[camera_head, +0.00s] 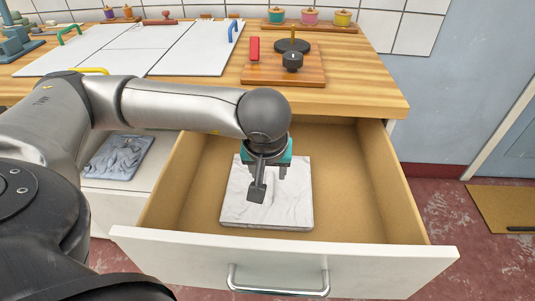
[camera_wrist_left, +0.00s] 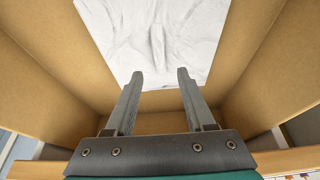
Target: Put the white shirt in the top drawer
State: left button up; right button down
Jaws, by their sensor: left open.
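The folded white shirt (camera_head: 292,205) lies flat on the floor of the open top drawer (camera_head: 365,200), near the middle. It also shows in the left wrist view (camera_wrist_left: 150,40). My left gripper (camera_head: 270,185) is over the drawer, above the shirt. In the left wrist view the left gripper (camera_wrist_left: 155,80) has its two fingers apart with nothing between them. Part of the shirt is hidden behind the gripper in the head view. My right gripper is not in view.
The drawer's white front with a metal handle (camera_head: 278,290) faces me. A folded grey-blue garment (camera_head: 118,157) lies on a white surface at the left. Above is a wooden counter (camera_head: 370,90) with white panels (camera_head: 195,45), a knob board (camera_head: 285,75) and several colored pots.

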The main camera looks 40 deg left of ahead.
pick_arm(q)
jog(key=shift+p+v, duration=0.7)
jog(key=shift+v, duration=1.85)
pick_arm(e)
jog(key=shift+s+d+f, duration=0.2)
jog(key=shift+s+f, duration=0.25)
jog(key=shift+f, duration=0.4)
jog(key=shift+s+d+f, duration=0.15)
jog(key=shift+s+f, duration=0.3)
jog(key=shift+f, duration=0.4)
